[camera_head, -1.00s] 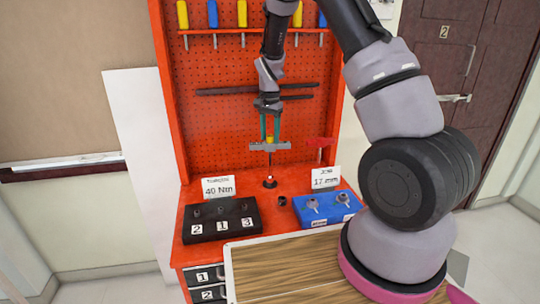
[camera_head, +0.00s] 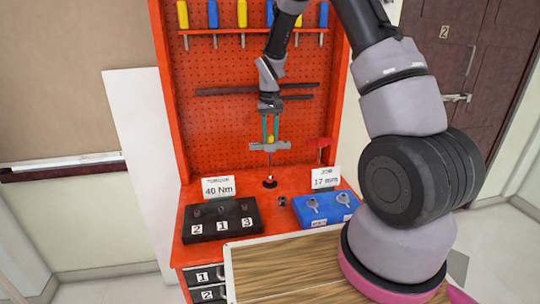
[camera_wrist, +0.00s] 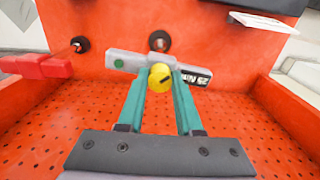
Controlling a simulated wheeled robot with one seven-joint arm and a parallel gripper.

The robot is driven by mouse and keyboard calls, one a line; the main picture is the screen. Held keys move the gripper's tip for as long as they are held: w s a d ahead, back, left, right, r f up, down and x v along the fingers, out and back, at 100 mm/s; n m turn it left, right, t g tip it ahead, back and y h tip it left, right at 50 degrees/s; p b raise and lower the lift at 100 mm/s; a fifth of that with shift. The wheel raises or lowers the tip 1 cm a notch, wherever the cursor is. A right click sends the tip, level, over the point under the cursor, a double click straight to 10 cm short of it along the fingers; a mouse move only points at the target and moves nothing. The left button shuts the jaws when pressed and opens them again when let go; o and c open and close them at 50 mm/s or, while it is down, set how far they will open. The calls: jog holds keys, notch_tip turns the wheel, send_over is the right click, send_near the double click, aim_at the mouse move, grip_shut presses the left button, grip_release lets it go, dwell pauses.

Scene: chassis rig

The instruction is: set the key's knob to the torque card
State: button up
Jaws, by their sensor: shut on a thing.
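The key is a grey crossbar (camera_head: 283,147) on a thin upright shaft, in front of the pegboard in the head view. In the wrist view its crossbar (camera_wrist: 123,61) has a green dot at the left and a dark readout (camera_wrist: 197,79) that seems to say 25 Nm. The yellow knob (camera_wrist: 160,77) with a dark mark sits mid-bar. My gripper (camera_head: 270,137) has its teal fingers shut on the knob from either side. The shaft's foot is at a dark round fitting (camera_head: 269,183) on the bench. The torque card (camera_head: 218,187) reads 40 Nm.
A black block (camera_head: 221,220) labelled 2, 1, 3 stands at the left. A blue tray (camera_head: 325,208) with grey pieces stands at the right, below a card (camera_head: 325,178) reading 17 mm. A red lever (camera_head: 320,143) is right of the key. A wooden top (camera_head: 285,265) lies in front.

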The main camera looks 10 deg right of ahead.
jog(key=m, duration=1.1)
jog(key=o, duration=0.8)
jog(key=shift+o, duration=0.2)
